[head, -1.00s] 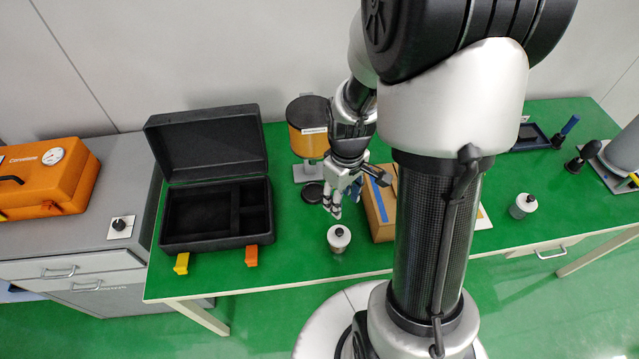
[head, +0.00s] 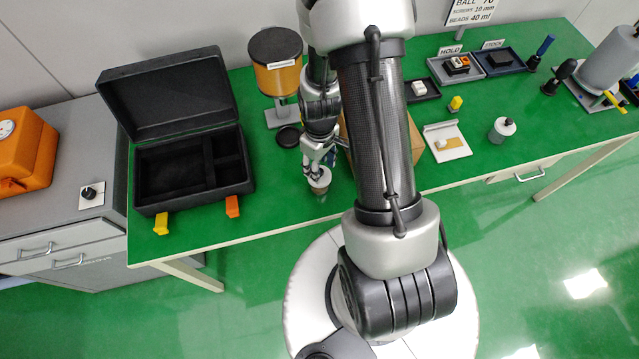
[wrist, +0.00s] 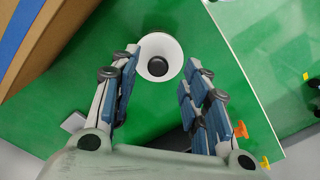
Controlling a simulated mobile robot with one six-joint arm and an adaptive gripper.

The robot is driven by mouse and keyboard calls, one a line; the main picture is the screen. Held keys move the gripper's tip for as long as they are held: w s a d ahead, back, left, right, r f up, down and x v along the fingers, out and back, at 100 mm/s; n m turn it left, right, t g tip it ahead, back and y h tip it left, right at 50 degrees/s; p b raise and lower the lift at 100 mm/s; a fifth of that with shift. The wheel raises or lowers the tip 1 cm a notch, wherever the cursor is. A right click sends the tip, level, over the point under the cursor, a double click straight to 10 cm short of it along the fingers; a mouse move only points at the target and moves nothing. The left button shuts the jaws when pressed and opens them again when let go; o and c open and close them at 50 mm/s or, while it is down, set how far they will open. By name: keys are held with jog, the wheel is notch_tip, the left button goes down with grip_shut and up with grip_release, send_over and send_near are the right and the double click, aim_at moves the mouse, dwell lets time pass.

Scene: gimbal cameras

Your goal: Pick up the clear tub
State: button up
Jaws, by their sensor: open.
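A small tub with a white round top and a black knob (head: 321,180) stands on the green bench near its front edge. In the wrist view its white top (wrist: 147,29) lies at the far end of the fingers, with the dark knob in the middle. My gripper (head: 317,164) is open and points down at this tub. In the wrist view the two fingertips (wrist: 163,60) lie either side of the near part of the top; contact cannot be told. A similar tub (head: 502,130) stands further right. Which one is clear is hard to tell.
A cardboard box (head: 414,150) stands close right of my gripper, partly behind my arm. An open black case (head: 190,199) is to the left. A dark round disc (head: 288,137) and an orange canister (head: 277,75) stand behind. Bench between case and tub is free.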

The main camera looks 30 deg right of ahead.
notch_tip(320, 180, down, 3)
jog(key=shift+d+f, duration=0.1)
jog(key=shift+c, duration=0.2)
grip_shut()
dwell(0.4)
dwell(0.3)
